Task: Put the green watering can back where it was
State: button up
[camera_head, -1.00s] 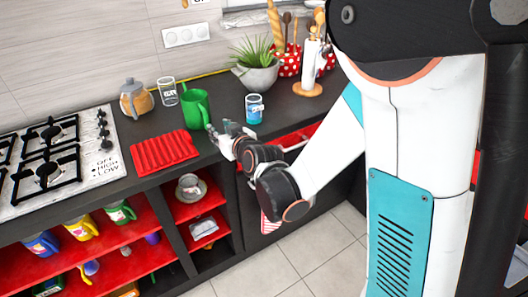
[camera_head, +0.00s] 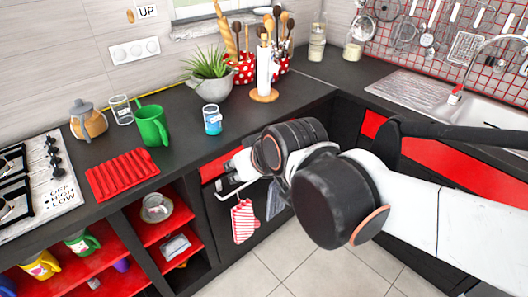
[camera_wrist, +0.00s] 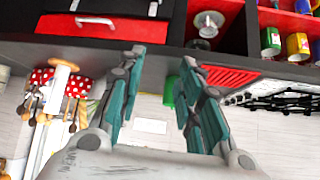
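The green watering can (camera_head: 152,125) stands upright on the dark counter, behind the red ridged mat (camera_head: 122,176). In the wrist view, which looks upside down, part of the green watering can (camera_wrist: 169,91) shows in the gap between my fingers, farther off. My gripper (camera_wrist: 162,57) is open and empty, its teal fingers spread apart. In the head view my wrist and forearm hide most of the gripper, which is in front of the counter's front edge, right of the can and apart from it.
A glass teapot (camera_head: 88,121) and a clear glass (camera_head: 121,109) stand left of the can. A blue cup (camera_head: 212,120) and a potted plant (camera_head: 209,82) stand to its right. The hob (camera_head: 35,185) is left of the mat. Open red shelves lie below the counter.

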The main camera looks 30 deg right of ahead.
jog(key=s+d+f+m+g+h, duration=0.1)
jog(key=s+d, duration=0.2)
jog(key=s, duration=0.5)
jog(key=shift+g, duration=0.4)
